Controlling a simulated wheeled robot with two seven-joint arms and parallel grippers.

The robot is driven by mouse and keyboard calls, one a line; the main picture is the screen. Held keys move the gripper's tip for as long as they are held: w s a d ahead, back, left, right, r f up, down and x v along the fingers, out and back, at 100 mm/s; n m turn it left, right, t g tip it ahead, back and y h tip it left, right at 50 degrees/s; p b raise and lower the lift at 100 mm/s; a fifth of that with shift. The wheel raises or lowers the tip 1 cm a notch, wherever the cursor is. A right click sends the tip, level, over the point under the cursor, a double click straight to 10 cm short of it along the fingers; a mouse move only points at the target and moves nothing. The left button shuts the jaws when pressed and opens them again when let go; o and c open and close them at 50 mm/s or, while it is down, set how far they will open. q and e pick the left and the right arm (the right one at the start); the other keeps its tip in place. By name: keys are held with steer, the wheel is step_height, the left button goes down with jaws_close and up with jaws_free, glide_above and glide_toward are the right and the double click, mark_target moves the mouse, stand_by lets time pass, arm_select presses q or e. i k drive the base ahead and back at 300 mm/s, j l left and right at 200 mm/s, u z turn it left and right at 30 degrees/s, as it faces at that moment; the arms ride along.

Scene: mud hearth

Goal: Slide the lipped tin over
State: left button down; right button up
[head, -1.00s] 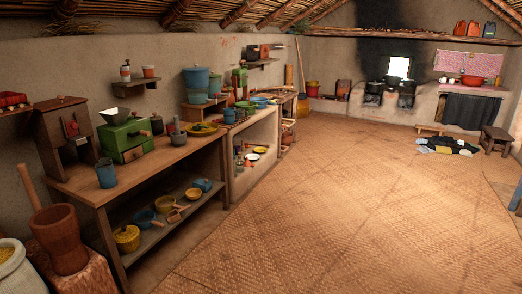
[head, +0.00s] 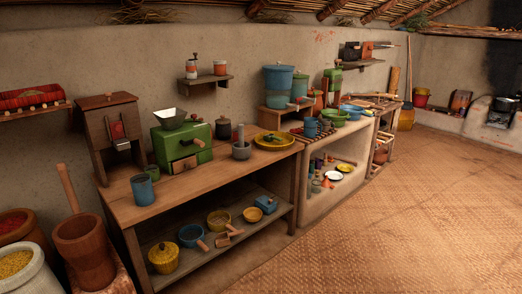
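I cannot tell which vessel is the lipped tin. A blue cup (head: 143,190) stands upright near the front left of the wooden bench (head: 180,193). A smaller green cup (head: 152,172) stands just behind it. A shallow yellow dish (head: 287,141) lies at the bench's right end. Blue pots (head: 279,78) stand on a raised shelf behind the second counter, and a blue mug (head: 310,127) stands on that counter. Neither of my grippers is in view.
A green box mill (head: 183,147) and a brown wooden dispenser (head: 110,133) stand on the bench. Bowls and a yellow pot (head: 163,258) are on its lower shelf. A mortar (head: 84,250) and sacks stand at left. The woven floor mat (head: 400,220) is clear.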

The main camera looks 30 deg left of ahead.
mark_target(152, 173)
steer(key=i+l+u, duration=0.1)
steer(key=i+u, duration=0.15)
steer(key=i, duration=0.3)
steer(key=i+l+u, duration=0.3)
steer(key=i, duration=0.25)
steer(key=i+l+u, duration=0.15)
steer(key=i+u, duration=0.2)
steer(key=u, duration=0.15)
steer(key=i+l+u, duration=0.3)
steer(key=u, duration=0.15)
steer(key=i+l+u, duration=0.2)
steer(key=l+u, duration=0.15)
steer(key=u, duration=0.15)
steer(key=i+l+u, duration=0.25)
steer(key=l, duration=0.2)
steer(key=l+u, duration=0.25)
steer(key=l, duration=0.15)
